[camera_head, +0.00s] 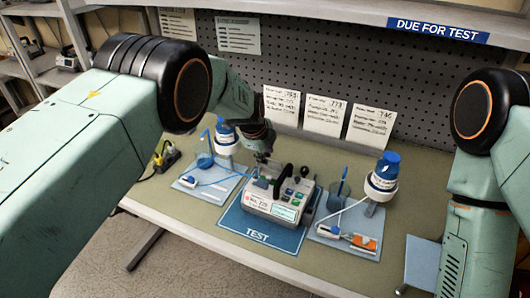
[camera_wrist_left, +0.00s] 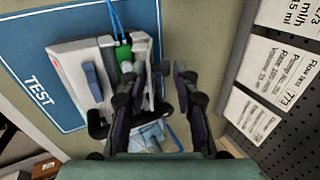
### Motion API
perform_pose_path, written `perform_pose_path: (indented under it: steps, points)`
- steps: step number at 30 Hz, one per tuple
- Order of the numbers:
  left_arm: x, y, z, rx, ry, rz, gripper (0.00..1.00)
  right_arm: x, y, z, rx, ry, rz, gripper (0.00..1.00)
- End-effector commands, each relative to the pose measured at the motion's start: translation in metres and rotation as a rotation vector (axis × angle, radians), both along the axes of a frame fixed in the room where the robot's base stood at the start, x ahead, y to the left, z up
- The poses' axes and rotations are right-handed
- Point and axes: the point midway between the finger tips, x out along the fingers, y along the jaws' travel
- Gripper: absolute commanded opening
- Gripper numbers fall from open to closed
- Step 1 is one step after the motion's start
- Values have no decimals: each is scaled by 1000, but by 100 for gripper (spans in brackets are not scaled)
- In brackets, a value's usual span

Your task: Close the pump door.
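The pump (camera_head: 273,206) is a pale grey box with a small screen, green parts and a black upright handle (camera_head: 283,181). It sits on the blue TEST mat (camera_head: 258,237). My left gripper (camera_head: 263,158) is just behind the pump's back left corner, pointing down. In the left wrist view its dark fingers (camera_wrist_left: 158,72) are apart with nothing clearly between them. The pump (camera_wrist_left: 75,62) lies left of the fingers there, its edge close to or behind one finger. I cannot tell for certain which part is the door or how far it stands open. My right gripper is out of view.
Pale trays left (camera_head: 195,187) and right (camera_head: 330,243) of the mat hold blue-capped bottles (camera_head: 384,176), cups and tubing. Paper cards (camera_head: 323,114) stand against the pegboard behind. The table's front left is clear.

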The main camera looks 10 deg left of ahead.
Motion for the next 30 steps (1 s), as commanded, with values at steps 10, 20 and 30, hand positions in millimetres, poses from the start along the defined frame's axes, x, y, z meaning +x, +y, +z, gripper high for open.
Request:
perform_pose_path:
  steps: [10, 20, 30]
  points:
    - [0, 0, -1, 0, 1, 0, 0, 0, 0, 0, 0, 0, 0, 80]
    - [-2, -1, -1, -5, -1, -3, 0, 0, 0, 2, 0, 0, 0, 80]
    - [-8, -4, -2, -51, -73, -11, 0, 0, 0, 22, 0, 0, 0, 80]
